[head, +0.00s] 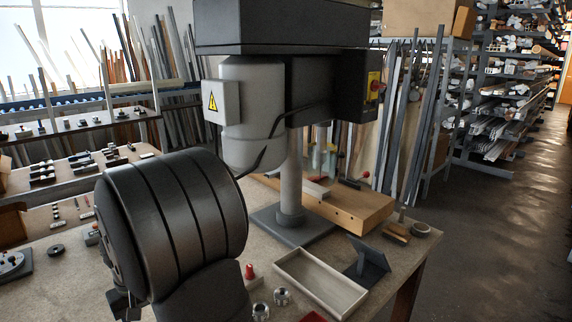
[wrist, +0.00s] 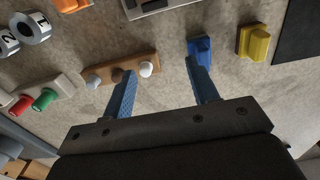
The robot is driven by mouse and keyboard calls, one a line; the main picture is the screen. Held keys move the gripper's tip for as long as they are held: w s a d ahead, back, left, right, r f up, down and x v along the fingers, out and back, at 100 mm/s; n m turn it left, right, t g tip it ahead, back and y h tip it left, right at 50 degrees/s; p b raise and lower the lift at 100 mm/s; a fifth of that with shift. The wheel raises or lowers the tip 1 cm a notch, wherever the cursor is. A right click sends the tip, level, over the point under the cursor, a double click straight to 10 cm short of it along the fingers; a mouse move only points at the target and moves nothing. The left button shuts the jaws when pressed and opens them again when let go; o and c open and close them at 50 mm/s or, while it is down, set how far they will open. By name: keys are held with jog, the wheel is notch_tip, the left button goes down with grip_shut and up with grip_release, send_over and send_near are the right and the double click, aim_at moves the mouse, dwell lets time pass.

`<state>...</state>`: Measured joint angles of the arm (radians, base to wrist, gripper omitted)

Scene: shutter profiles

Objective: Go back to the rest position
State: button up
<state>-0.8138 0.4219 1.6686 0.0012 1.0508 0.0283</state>
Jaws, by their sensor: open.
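In the wrist view, my gripper (wrist: 159,67) is open, with two blue fingers well apart and nothing between them. It is over the worktop (wrist: 165,95). A wooden strip with pale knobs (wrist: 100,76) lies below, partly behind the left finger. A small blue block (wrist: 200,48) lies just beyond the right finger's tip; I cannot tell the height gap. In the head view, my dark arm fills the lower left, and the fingers cannot be made out.
A drill press (head: 290,190) stands on the bench, with an empty tray (head: 321,283) in front. The wrist view shows a yellow block (wrist: 253,43), an orange piece (wrist: 70,5), numbered rings (wrist: 32,27) and a pale block with red and green knobs (wrist: 58,88).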

jog(key=w+d+m, duration=0.4)
jog(key=w+d, duration=0.3)
jog(key=d, duration=0.4)
jog(key=w+d+f+m, duration=0.1)
jog(key=w+d+m, duration=0.3)
jog(key=w+d, duration=0.4)
jog(key=w+d+m, duration=0.4)
jog(key=w+d, duration=0.4)
jog(key=d, duration=0.7)
jog(key=shift+w+d+f, duration=0.1)
jog(key=shift+w+f, duration=0.15)
jog(key=shift+f, duration=0.05)
jog(key=shift+s+a+r, duration=0.15)
jog(key=shift+s+a, duration=0.1)
jog(key=shift+a, duration=0.65)
jog(key=shift+s+a+r, duration=0.1)
jog(key=shift+s+a, duration=0.15)
jog(key=shift+a, duration=0.6)
